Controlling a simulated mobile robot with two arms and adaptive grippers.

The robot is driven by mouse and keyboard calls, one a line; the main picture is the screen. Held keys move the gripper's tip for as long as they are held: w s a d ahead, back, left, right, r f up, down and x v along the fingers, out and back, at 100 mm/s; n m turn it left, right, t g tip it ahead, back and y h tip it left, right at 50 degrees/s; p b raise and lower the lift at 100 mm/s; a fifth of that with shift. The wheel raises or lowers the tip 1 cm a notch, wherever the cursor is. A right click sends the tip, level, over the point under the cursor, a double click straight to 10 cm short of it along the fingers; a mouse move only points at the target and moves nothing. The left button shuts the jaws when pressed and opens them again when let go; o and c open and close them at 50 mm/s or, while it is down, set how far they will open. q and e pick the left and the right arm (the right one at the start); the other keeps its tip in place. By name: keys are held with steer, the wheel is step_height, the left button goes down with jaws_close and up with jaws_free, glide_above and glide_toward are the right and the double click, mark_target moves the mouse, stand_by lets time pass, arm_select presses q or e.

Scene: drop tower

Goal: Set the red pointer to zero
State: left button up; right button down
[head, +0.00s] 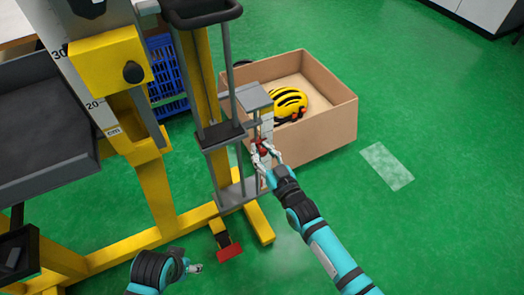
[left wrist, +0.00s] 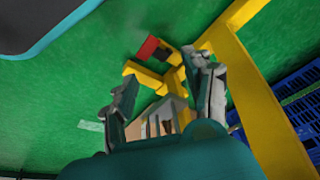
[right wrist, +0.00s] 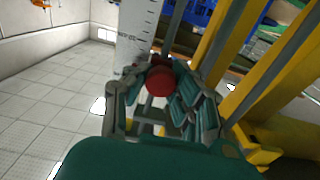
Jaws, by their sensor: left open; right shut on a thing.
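The red pointer (head: 262,147) is low on the drop tower, beside a narrow white scale (head: 267,127). My right gripper (head: 265,153) is shut on it. In the right wrist view the pointer's round red end (right wrist: 159,80) sits between the fingers, with the white scale (right wrist: 137,32) behind it. The scale's marks are too small to read here, and the fingers hide part of the pointer. My left gripper (head: 195,268) is low at the bottom of the head view. In the left wrist view (left wrist: 165,85) its fingers are apart with nothing between them.
The yellow tower frame (head: 155,190) stands at the left, with a red pedal (head: 229,251) at its foot. A blue crate (head: 165,70) is behind the frame.

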arm_select(q)
step_height(320, 180, down, 9)
steer(key=s+p, duration=0.1)
steer(key=p, duration=0.1)
steer(key=shift+s, duration=0.2)
arm_select(e)
step_height(320, 180, up, 2)
steer(key=shift+r, duration=0.25)
arm_select(q)
steer(key=shift+r, duration=0.1)
arm_select(e)
steer(key=c, duration=1)
jaws_free()
steer(key=shift+s+r, duration=0.1)
steer(key=shift+c, duration=0.2)
steer(key=v, duration=1.2)
